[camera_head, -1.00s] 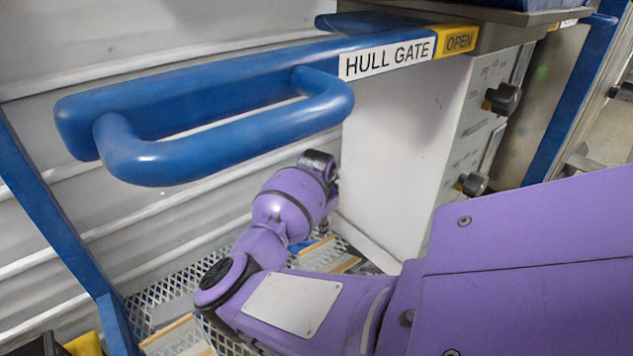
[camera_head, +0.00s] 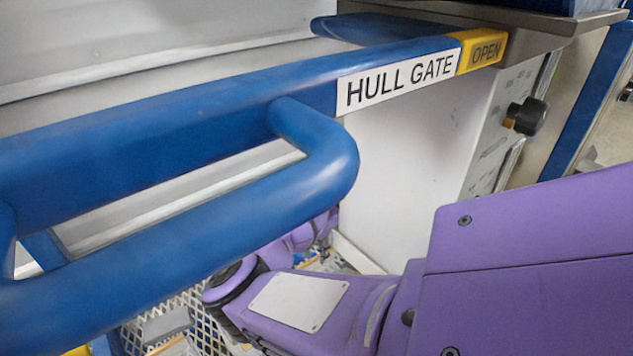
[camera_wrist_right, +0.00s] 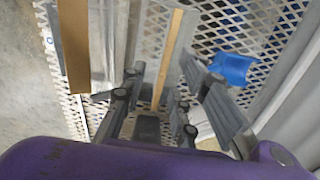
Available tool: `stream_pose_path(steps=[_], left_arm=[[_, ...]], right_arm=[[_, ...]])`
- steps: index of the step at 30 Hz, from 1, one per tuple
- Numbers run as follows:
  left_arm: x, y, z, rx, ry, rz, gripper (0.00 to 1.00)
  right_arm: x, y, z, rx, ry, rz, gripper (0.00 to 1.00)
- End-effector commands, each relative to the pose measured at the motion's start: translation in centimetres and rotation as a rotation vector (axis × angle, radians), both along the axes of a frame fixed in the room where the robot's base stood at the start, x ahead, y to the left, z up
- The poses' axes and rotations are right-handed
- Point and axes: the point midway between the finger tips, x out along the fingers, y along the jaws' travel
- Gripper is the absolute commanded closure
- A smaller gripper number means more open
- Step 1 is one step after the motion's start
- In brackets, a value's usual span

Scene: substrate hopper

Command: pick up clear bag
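In the right wrist view, my right gripper (camera_wrist_right: 165,90) is open, its grey fingers spread wide above a mesh floor. A see-through, pale sheet-like thing (camera_wrist_right: 108,40) lies at the upper left, beside the left finger; it may be the clear bag, but I cannot tell for sure. Nothing is seen held between the fingers. In the head view my right arm reaches down past the blue handle, and its gripper is hidden there. My left gripper is in neither view.
A thick blue handle (camera_head: 190,235) on the bar labelled HULL GATE crosses the head view above my right arm. A white cabinet (camera_head: 400,180) stands behind. The wrist view shows a brown strip (camera_wrist_right: 73,45), a wooden strip (camera_wrist_right: 167,55) and a blue piece (camera_wrist_right: 233,68) on the mesh (camera_wrist_right: 225,25).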

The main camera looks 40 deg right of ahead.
Motion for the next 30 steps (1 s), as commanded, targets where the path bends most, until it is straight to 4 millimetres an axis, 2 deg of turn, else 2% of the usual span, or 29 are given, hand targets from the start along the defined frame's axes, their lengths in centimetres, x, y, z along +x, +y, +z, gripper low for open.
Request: stream_pose_path(steps=[6, 9, 18, 24, 30], left_arm=[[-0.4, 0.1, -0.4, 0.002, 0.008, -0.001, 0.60], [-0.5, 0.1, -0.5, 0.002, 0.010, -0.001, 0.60], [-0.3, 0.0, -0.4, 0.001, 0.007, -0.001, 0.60], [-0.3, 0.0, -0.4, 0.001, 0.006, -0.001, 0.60], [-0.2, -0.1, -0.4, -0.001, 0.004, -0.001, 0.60]], right_arm=[[0.3, 0.1, -3.3, 0.001, 0.001, 0.001, 0.72], [0.3, 0.0, -4.4, 0.000, 0.000, 0.001, 0.72], [0.4, 0.0, -4.7, -0.001, -0.001, 0.001, 0.72], [0.4, 0.0, -4.7, -0.001, -0.001, 0.001, 0.98], [0.4, 0.0, -4.7, -0.001, -0.001, 0.001, 1.00]])
